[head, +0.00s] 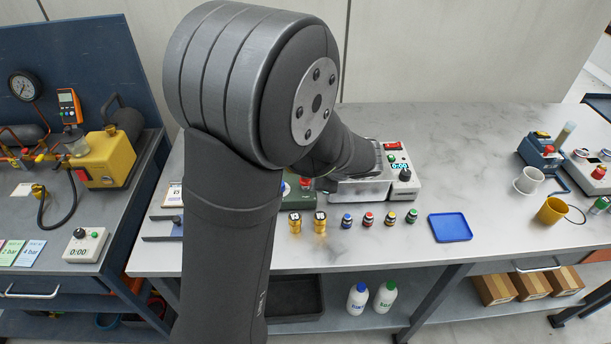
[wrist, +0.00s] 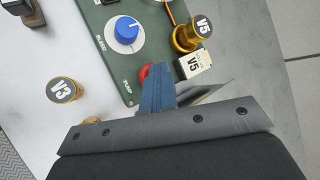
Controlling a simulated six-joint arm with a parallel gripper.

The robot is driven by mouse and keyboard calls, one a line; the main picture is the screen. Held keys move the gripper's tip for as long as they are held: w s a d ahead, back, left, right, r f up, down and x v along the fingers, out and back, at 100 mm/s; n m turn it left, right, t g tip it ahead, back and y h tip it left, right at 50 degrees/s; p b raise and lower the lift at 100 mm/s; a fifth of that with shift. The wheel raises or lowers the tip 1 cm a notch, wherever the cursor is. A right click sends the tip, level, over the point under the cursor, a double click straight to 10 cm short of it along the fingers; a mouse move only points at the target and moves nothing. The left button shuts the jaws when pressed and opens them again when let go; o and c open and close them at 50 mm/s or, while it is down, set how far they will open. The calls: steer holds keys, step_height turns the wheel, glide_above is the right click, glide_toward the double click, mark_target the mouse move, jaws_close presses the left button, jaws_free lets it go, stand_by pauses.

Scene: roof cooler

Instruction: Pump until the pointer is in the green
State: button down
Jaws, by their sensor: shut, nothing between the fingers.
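A green panel (wrist: 116,40) in the wrist view carries a red button (wrist: 144,74) beside the word PUMP and a blue knob (wrist: 127,31) marked BLEED. My gripper (wrist: 158,80) is shut and empty, its blue fingers right over the red button and covering part of it. I cannot tell whether they touch it. In the head view my arm hides most of the green panel (head: 291,200). No pointer or green zone of this panel shows.
A brass V5 fitting (wrist: 189,36) and a white V5 tag (wrist: 195,64) sit close beside my fingers. A brass V3 piece (wrist: 63,90) stands apart on the bench. Several small bottles and a blue tray (head: 450,228) stand right of my arm.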

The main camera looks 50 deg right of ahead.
steer(key=shift+r, duration=1.15)
steer(key=shift+r, duration=2.5)
steer(key=shift+r, duration=0.1)
step_height(320, 180, up, 4)
steer(key=shift+f, duration=0.2)
steer(key=shift+f, duration=4.4)
